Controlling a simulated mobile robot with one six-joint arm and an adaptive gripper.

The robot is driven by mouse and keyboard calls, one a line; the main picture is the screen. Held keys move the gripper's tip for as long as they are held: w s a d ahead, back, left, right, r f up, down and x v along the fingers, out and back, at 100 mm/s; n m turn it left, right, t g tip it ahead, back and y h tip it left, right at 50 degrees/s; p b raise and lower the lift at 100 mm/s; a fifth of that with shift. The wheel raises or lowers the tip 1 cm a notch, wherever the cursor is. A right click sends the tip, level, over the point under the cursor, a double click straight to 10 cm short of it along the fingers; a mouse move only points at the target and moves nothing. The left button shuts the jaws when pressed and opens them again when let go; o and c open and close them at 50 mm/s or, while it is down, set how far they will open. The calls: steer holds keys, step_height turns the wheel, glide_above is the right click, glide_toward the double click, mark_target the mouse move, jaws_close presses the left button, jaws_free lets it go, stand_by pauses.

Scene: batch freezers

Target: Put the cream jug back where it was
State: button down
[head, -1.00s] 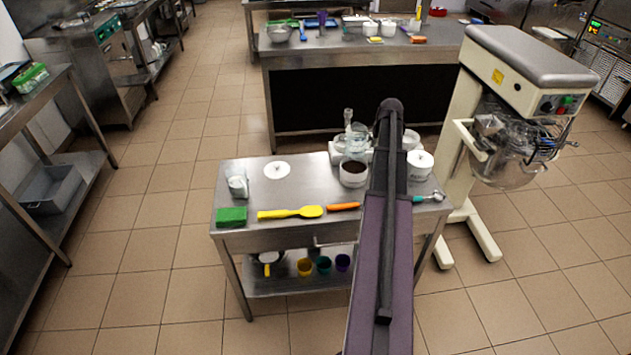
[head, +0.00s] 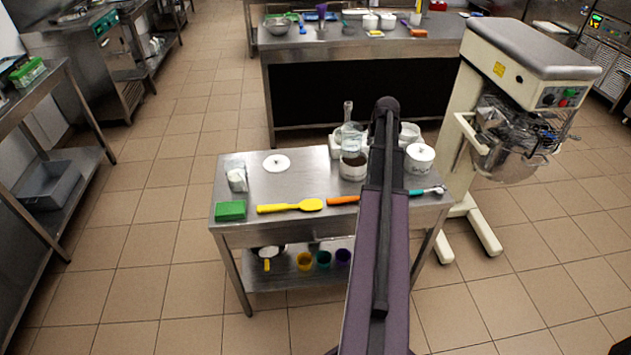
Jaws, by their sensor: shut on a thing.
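A small white jug-like vessel (head: 237,180) stands at the left end of the steel table; I cannot tell for sure that it is the cream jug. My purple and black arm reaches forward over the right half of the table. My gripper is hidden beyond the arm, so neither its jaws nor anything in them shows.
The steel table (head: 300,180) also bears a white lid (head: 276,163), a green sponge (head: 230,210), a yellow spatula (head: 290,206), an orange-handled tool (head: 343,200) and a lidded white tub (head: 420,158). A large mixer (head: 520,60) stands at right. Open floor lies at left.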

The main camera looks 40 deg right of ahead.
steer(key=s+a+f+n+b, duration=0.1)
steer(key=s+a+f+b, duration=0.1)
steer(key=a, duration=0.5)
steer(key=s+a+f+n+b, duration=0.1)
steer(key=s+a+f+b, duration=0.2)
steer(key=a+f+b, duration=0.2)
steer(key=a+f, duration=0.1)
steer(key=a, duration=0.2)
steer(key=shift+n+y, duration=0.3)
steer(key=shift+y, duration=0.1)
steer(key=shift+t, duration=0.3)
steer(key=w+d, duration=0.1)
steer(key=w, duration=0.3)
steer(key=w+d+f+b, duration=0.1)
steer(key=w+d, duration=0.1)
steer(key=w, duration=0.3)
steer(key=w+d, duration=0.2)
steer(key=w, duration=0.2)
steer(key=shift+w+d+f+b, duration=0.2)
steer(key=shift+d+f+b, duration=0.05)
steer(key=shift+b, duration=0.15)
steer(key=shift+w+d, duration=0.2)
steer(key=shift+w, duration=0.25)
steer(key=shift+w+d+f+b, duration=0.1)
steer(key=shift+w+f+b, duration=0.15)
steer(key=shift+f+b, duration=0.05)
steer(key=shift+s+f+b, duration=0.1)
steer(key=shift+f+b, duration=1.45)
steer(key=shift+f, duration=0.15)
